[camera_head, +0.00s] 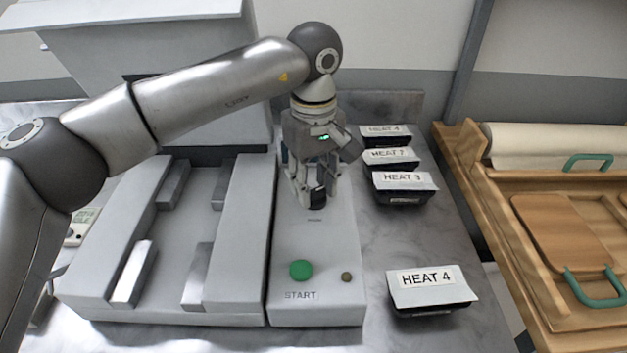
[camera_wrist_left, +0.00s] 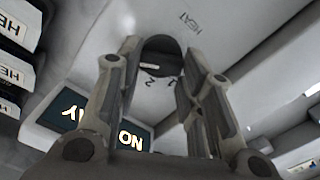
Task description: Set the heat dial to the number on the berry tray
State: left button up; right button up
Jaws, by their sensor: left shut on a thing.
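My left gripper (camera_head: 317,190) points down at the grey control panel (camera_head: 316,255). The front tray (camera_head: 430,297) is dark with a white label reading HEAT 4. Behind it stand three similar trays, the nearest (camera_head: 403,198) apparently reading HEAT 3, the middle (camera_head: 390,170) apparently HEAT 7, the farthest (camera_head: 386,142) apparently HEAT 4. I cannot tell which holds berries. My right gripper is out of view.
A green button (camera_head: 301,270) marked START and a small dark knob (camera_head: 346,277) sit at the panel's front. A lit screen (camera_wrist_left: 75,112) shows beside the dial. A grey slotted fixture (camera_head: 118,252) stands left of the panel. Wooden boards (camera_head: 560,233) lie at right.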

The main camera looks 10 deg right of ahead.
pick_arm(q)
jog(key=o, duration=1)
jog(key=shift+o, duration=0.2)
jog(key=shift+r, duration=0.1)
notch_tip(320, 180, up, 12)
